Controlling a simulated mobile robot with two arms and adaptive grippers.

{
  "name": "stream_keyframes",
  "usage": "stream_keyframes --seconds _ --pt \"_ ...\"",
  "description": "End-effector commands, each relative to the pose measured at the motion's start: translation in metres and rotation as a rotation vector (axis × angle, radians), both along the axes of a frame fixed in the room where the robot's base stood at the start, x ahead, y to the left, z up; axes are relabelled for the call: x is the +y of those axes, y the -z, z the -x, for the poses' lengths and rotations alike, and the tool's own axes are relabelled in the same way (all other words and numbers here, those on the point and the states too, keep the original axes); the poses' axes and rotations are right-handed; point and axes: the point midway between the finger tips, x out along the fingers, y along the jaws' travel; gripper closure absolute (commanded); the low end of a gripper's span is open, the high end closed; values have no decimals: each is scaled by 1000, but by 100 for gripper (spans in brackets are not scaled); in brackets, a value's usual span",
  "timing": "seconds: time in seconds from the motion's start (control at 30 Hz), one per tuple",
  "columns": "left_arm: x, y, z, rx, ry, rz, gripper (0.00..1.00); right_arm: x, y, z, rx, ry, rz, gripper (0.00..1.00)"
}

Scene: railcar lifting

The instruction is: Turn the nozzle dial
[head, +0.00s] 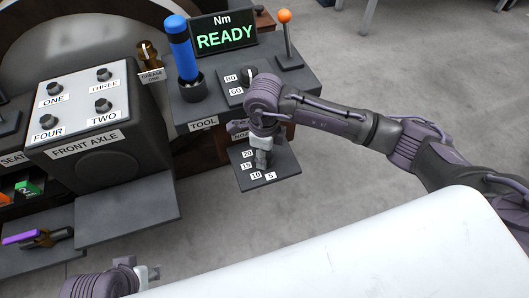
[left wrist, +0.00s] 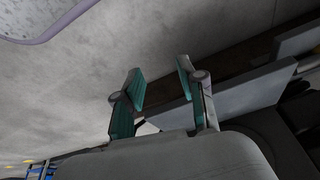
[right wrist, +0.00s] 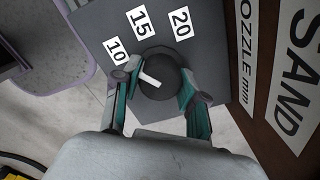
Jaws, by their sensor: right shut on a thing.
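The nozzle dial (right wrist: 165,72) is a dark round knob with a white pointer line, on a grey plate (right wrist: 100,28) marked 10, 15 and 20 in the right wrist view. The pointer line lies on the knob's left part, on the side of the 10 label. My right gripper (right wrist: 155,88) is shut on the knob, one finger on each side. In the head view my right gripper (head: 262,158) is over the plate and hides most of the dial; labels 20, 15, 10 and 5 show there. My left gripper (head: 149,275) is low in the head view; its fingers (left wrist: 159,75) are apart and empty.
The tool console (head: 220,112) above the plate carries a blue-handled tool (head: 181,48), a READY display (head: 223,34) and an orange-tipped lever (head: 285,28). A FRONT AXLE box (head: 85,118) with several knobs stands left. A white surface (head: 380,255) fills the lower right.

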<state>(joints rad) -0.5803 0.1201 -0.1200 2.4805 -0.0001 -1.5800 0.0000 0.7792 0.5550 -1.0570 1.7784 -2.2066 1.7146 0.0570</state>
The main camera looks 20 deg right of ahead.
Motion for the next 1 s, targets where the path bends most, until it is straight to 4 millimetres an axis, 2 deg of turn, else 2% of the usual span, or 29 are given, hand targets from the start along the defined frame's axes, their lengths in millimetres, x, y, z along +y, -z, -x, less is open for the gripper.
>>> stream_keyframes --seconds 0.17,0.4,0.43,0.5,0.57,0.7,0.8,1.0 --pt "0 3 0 0 0 0 60 -1 0 -1 -2 -29 0 93" --pt "0 13 0 2 0 0 60 -1 1 -1 -3 -159 1 93" --pt "-1 13 -5 -22 1 5 60 -1 2 -1 -3 -183 1 93" --pt "-9 8 -30 -141 12 30 60 -1 2 -2 -4 -239 1 93" --pt "-14 3 -47 -226 19 47 60 -1 2 -2 -4 -292 1 93" --pt "-27 -15 -84 -430 34 90 60 -1 2 -2 -4 -413 1 93" --pt "-35 -32 -107 -576 45 123 60 -1 2 -2 -4 -494 1 93" --pt "-50 -69 -138 -835 62 181 60 -1 2 -2 -4 -633 1 93"
